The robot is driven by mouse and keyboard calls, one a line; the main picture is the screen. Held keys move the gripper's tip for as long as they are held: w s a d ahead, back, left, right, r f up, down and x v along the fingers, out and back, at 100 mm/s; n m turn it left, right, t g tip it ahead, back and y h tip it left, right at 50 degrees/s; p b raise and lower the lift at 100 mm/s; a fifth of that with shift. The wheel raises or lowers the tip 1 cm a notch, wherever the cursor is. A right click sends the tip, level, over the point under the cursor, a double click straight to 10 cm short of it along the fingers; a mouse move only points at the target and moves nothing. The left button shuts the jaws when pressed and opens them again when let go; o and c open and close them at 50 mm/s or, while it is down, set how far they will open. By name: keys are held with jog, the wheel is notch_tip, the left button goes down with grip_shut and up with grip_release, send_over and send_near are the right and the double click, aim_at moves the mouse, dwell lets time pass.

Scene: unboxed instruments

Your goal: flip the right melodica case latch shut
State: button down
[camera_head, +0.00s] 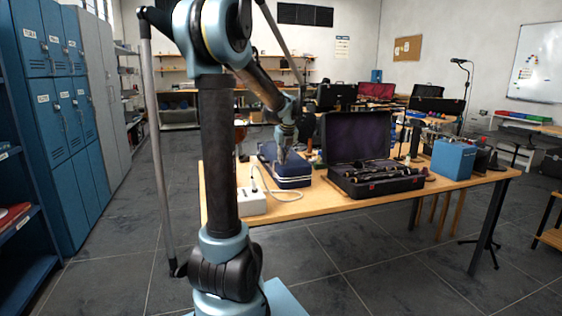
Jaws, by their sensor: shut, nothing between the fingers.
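A dark blue case with pale trim (292,183), apparently the melodica case, lies on the wooden table left of the middle. Its lid looks down. Its latches are too small to make out, so I cannot tell how the right one stands. My gripper (282,160) points down at the top of this case, near its middle. It is shut and holds nothing. Whether its tips touch the case I cannot tell. My arm crosses in front of the view and hides part of the table's left end.
An open black case (375,187) with purple lining and dark instrument parts stands just right of the blue case. A white power strip (252,204) with a cable lies at its left front. A blue box (453,158) stands further right on the table (345,205).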

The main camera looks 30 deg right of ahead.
jog(key=shift+r, duration=0.15)
jog(key=v, duration=1.1)
jog(key=shift+r, duration=0.3)
jog(key=shift+s+a, duration=0.1)
jog(key=shift+a, duration=0.05)
jog(key=s+a+f+n+t, duration=0.1)
jog(key=a+f+n, duration=0.2)
jog(key=a+n, duration=0.75)
jog(key=s+a+f+n, duration=0.1)
jog(key=a+f+n, duration=0.2)
jog(key=a+n, duration=0.8)
jog(key=a+f+n+t, duration=0.1)
jog(key=a+f+n, duration=0.3)
jog(key=a+n, duration=0.7)
jog(key=s+a+f+n+y, duration=0.1)
jog(key=s+a+f+n, duration=0.25)
jog(key=a+n, duration=0.35)
jog(key=s+f+g, duration=0.4)
jog(key=s+f, duration=0.6)
jog(key=s, duration=0.5)
jog(key=shift+a+f+m, duration=0.25)
jog(key=shift+f+m, duration=0.05)
jog(key=shift+m, duration=0.05)
jog(key=shift+s, duration=0.15)
